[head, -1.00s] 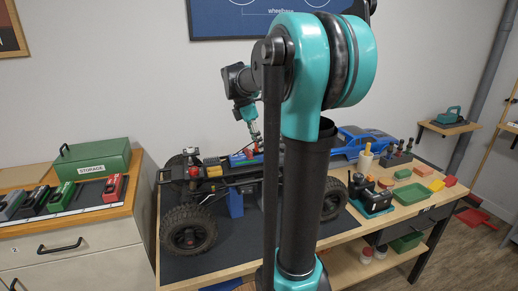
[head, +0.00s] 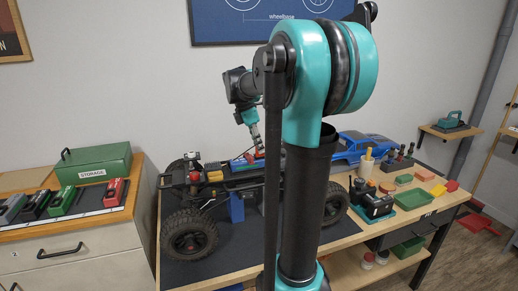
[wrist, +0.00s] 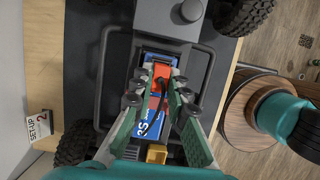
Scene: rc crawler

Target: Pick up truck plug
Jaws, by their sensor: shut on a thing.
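The truck chassis (head: 215,186) stands on the workbench with its large black tyres; part of it is hidden behind my arm. My gripper (head: 258,152) reaches down over the middle of the chassis. In the wrist view my gripper (wrist: 161,74) is shut, with its fingertips closed on the small orange-red truck plug (wrist: 161,76). A dark lead runs near the plug between the fingers. A blue and red battery (wrist: 148,126) with white lettering lies under the fingers in the chassis. The fingers hide part of both.
A blue truck body (head: 365,146) lies at the back right of the bench. A black device on a teal base (head: 372,205), a green tray (head: 412,198) and tool holders crowd the right side. A cabinet with a green storage box (head: 97,163) stands at left.

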